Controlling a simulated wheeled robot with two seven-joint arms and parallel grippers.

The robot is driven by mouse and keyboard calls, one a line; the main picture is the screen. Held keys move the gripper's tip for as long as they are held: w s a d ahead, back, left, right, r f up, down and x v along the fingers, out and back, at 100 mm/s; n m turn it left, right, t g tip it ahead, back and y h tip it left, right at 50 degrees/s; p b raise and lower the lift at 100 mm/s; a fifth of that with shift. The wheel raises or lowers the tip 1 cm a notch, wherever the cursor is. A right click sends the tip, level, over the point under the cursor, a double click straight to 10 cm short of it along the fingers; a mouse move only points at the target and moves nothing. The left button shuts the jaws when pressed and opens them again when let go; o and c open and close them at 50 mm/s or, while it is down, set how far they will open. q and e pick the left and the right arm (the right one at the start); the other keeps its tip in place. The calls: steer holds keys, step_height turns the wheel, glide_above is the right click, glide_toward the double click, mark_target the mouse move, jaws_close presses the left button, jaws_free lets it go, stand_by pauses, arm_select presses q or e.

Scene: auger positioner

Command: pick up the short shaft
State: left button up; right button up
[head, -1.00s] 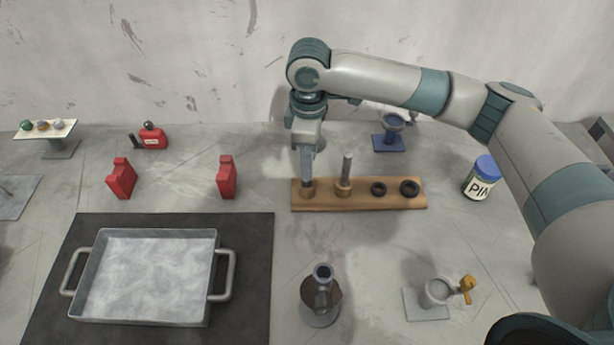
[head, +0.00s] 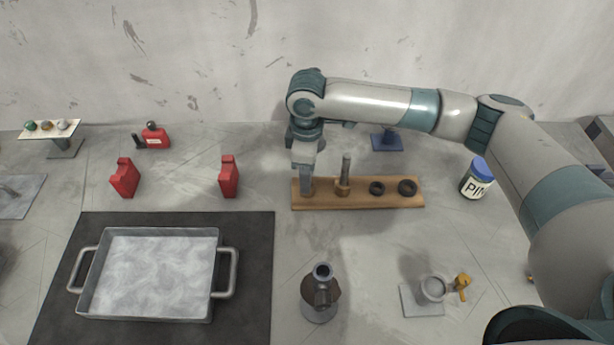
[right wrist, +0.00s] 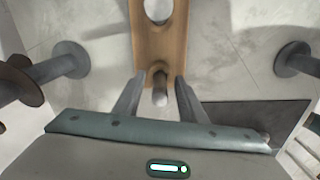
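My right gripper (head: 306,183) points down at the left end of the wooden rack (head: 398,202). In the right wrist view its two fingers (right wrist: 160,88) are apart, one on each side of an upright short shaft (right wrist: 160,97). A gap seems to show between shaft and fingers; contact is not clear. In the head view the gripper hides this shaft. A taller grey shaft (head: 345,170) stands in a collar just right of the gripper. My left gripper is not in view.
Two dark rings (head: 377,188) (head: 408,187) lie on the rack's right part. A jar (head: 477,180) stands right of it, and a blue stand (head: 387,141) behind. In front are a dark conical part (head: 320,295) and a small cup fixture (head: 432,289). A metal tray (head: 150,275) lies left.

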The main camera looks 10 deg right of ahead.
jaws_close()
steer(key=shift+r, duration=0.1)
stand_by(0.3)
steer(key=shift+r+b, duration=0.3)
steer(key=shift+r, duration=0.15)
steer(key=r, duration=0.1)
steer(key=r+b, duration=0.1)
steer(key=r, duration=0.1)
steer(key=shift+s+d+r, duration=0.1)
steer(key=shift+d, duration=0.15)
steer(key=s+d+r+b, duration=0.3)
steer(key=s+d+r, duration=0.3)
steer(key=s+d, duration=0.1)
steer(key=shift+s+d+r, duration=0.3)
steer(key=shift+d+r, duration=0.1)
steer(key=shift+d, duration=0.2)
